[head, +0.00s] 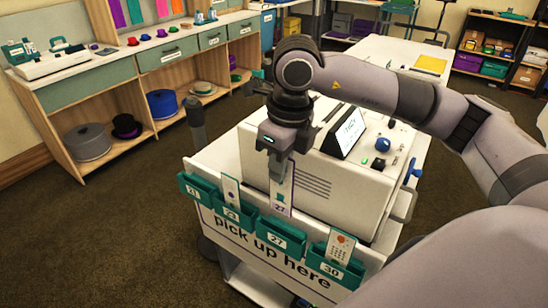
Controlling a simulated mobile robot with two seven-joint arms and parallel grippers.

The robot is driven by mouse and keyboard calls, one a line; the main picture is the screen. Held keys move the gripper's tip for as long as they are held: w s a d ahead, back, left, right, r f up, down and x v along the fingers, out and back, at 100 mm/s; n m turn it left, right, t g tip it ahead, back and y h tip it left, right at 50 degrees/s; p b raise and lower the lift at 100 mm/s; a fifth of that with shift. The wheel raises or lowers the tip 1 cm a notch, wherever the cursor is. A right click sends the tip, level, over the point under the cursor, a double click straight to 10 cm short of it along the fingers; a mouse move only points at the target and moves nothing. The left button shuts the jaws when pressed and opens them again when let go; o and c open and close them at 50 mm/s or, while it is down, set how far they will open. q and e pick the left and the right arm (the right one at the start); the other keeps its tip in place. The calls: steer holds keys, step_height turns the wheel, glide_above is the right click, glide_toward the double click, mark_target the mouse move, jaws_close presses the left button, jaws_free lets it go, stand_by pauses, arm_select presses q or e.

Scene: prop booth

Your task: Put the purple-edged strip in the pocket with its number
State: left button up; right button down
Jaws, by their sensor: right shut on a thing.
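The purple-edged strip (281,196) hangs upright from my right gripper (278,166), which is shut on its top end. The strip is pale, with a teal mark and what reads as 27 near its lower end. Its lower end is at the top edge of the green pocket marked 27 (265,240); I cannot tell whether it is just above, behind or inside the opening. Beside it are green pockets that seem to read 21 or 31 (187,192), 23 (222,215) and 30 (322,270). My left gripper is out of view.
One pale strip (230,188) stands in the second pocket and another with a red mark (341,244) in pocket 30. Behind the pockets is a white machine (318,182) with a tilted screen (346,131). Shelves with hats line the left; brown carpet lies between.

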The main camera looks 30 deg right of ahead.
mark_target(281, 185)
steer(key=shift+s+f+b, duration=0.1)
steer(key=shift+f+b, duration=1.1)
steer(key=shift+f, duration=1.15)
steer(key=shift+b, duration=0.35)
